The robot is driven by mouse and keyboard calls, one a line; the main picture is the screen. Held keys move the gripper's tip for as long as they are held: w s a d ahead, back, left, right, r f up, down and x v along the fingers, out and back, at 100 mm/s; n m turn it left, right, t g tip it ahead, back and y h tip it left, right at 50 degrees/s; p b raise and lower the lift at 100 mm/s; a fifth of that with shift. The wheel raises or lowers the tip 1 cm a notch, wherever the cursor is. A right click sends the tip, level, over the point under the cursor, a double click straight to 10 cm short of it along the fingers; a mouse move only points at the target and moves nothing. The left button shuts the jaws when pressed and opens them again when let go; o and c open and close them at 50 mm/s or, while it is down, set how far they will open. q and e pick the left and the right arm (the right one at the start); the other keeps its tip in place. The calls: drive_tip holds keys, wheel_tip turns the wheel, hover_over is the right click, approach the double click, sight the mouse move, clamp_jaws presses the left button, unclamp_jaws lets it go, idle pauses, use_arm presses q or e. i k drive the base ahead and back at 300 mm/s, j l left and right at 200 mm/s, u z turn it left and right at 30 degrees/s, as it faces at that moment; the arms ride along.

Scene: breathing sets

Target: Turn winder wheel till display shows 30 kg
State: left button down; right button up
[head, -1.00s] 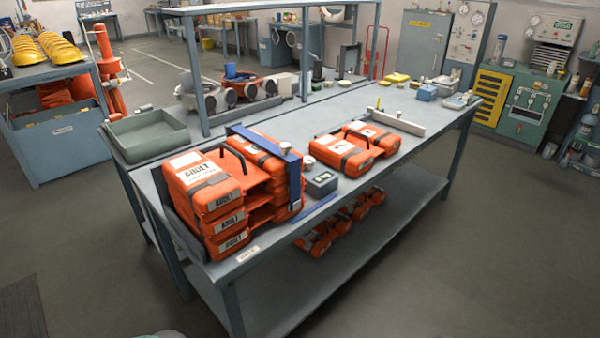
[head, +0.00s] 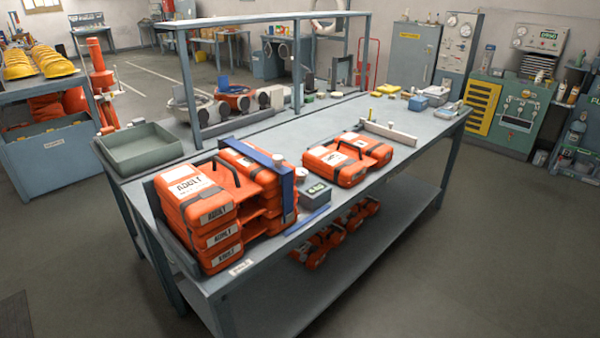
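A small dark grey box (head: 316,194) with a tiny lit greenish display sits on the bench, right of the stacked orange cases labelled ADULT (head: 205,208). Its reading is too small to make out. A blue bar (head: 262,160) spans the top of the stack and runs down its right side. A silver round knob (head: 278,158) sits on top of the bar, and another round silver part (head: 301,173) shows beside it. I cannot tell which is the winder wheel. Neither of my grippers is in view.
The cases stand at the near end of a long grey bench (head: 400,170). Two orange cases (head: 349,158) lie flat farther along it, by a pale upright bar (head: 388,134). A green-grey tray (head: 140,147) is at left. Bare floor (head: 440,275) lies in front.

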sight(302, 172)
drive_tip(key=i+l, duration=0.95)
